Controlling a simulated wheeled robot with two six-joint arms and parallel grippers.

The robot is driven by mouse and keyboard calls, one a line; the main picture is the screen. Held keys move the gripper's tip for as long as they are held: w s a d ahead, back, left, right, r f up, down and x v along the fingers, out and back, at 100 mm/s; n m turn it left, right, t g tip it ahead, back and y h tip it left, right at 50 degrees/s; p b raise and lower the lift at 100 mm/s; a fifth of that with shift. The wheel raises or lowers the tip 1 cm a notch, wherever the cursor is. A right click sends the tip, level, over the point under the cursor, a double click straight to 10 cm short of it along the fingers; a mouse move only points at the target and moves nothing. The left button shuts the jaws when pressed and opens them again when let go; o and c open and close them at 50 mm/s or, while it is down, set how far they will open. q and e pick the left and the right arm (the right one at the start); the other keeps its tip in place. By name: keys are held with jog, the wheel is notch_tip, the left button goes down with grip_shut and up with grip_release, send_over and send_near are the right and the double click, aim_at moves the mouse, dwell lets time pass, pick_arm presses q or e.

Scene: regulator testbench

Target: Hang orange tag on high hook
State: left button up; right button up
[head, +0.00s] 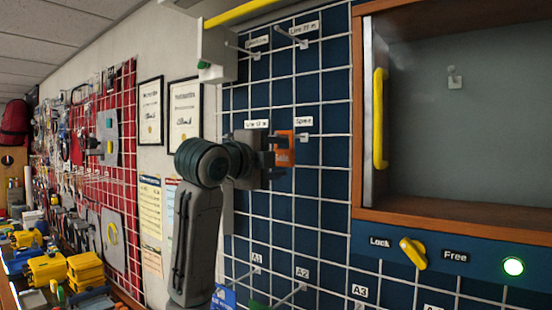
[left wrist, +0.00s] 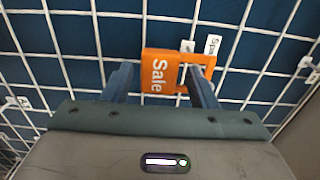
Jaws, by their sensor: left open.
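The orange tag (head: 284,150), marked "Sale", is at the blue grid wall near the "Spare" label. It also shows in the left wrist view (left wrist: 158,76), with its open loop end to the right. My left gripper (head: 274,158) is open at the tag, its fingers reaching to either side of the tag's body and loop. In the head view the fingers partly cover the tag. I cannot tell what the tag hangs on. Two high hooks (head: 291,36) with labels stick out near the top of the grid. My right gripper is not in view.
A wood-framed cabinet with a yellow handle (head: 379,118) is right of the grid. A yellow bar (head: 240,12) and white bracket (head: 219,50) sit above the gripper. Lower hooks (head: 291,296) carry labels A1 and A2. A yellow knob (head: 413,252) sits under the cabinet.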

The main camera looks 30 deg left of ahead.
pick_arm(q)
jog(key=shift+r, duration=0.2)
jog(key=shift+s+f+b, duration=0.2)
jog(key=shift+s+b, duration=0.15)
jog(key=shift+b, duration=0.15)
jog(key=s+b, duration=0.4)
jog(key=s, duration=0.6)
jog(key=shift+a, duration=0.4)
